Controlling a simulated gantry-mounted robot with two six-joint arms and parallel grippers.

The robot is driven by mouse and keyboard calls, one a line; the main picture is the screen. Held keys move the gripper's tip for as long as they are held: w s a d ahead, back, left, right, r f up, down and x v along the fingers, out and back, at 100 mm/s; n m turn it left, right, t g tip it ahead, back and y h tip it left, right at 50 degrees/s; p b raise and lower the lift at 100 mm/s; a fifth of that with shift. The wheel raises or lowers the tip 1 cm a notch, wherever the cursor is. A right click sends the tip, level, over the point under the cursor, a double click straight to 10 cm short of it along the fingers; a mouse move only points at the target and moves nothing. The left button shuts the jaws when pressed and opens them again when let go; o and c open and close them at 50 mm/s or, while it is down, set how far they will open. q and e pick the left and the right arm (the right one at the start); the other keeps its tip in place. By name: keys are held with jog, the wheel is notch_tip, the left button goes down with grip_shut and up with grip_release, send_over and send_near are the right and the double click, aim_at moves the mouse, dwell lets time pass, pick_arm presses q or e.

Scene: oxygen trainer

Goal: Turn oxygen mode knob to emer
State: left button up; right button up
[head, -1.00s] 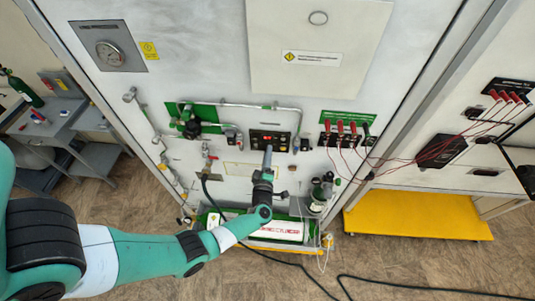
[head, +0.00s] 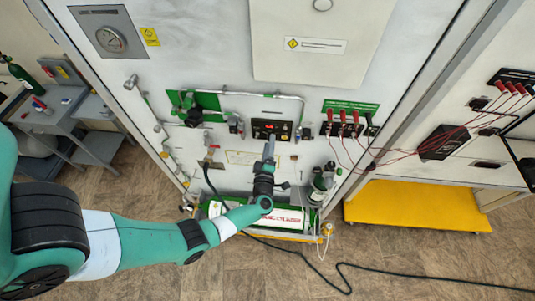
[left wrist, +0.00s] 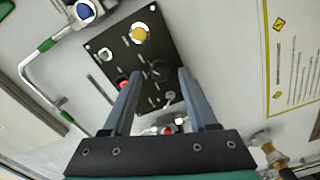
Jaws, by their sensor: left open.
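A small black control panel (head: 271,129) is on the white wall unit in the head view. In the left wrist view the black panel (left wrist: 112,42) carries a yellow knob (left wrist: 139,33), a black knob (left wrist: 159,71), a silver round part (left wrist: 104,54) and a red part (left wrist: 123,85). The panel lettering is too small to read, so the mode marking and knob setting cannot be told. My left gripper (head: 269,146) points up at the panel's lower edge. In the wrist view its open fingers (left wrist: 158,76) lie on either side of the black knob; contact cannot be told. My right gripper is out of view.
Pipes and a valve on a green plate (head: 205,99) are left of the panel. Red plugs (head: 343,117) with cables are to its right. A grey bench (head: 95,146) stands at the left.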

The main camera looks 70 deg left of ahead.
pick_arm(q)
jog(key=v, duration=1)
jog(key=shift+s+d+p, duration=0.2)
jog(key=shift+d+p, duration=0.1)
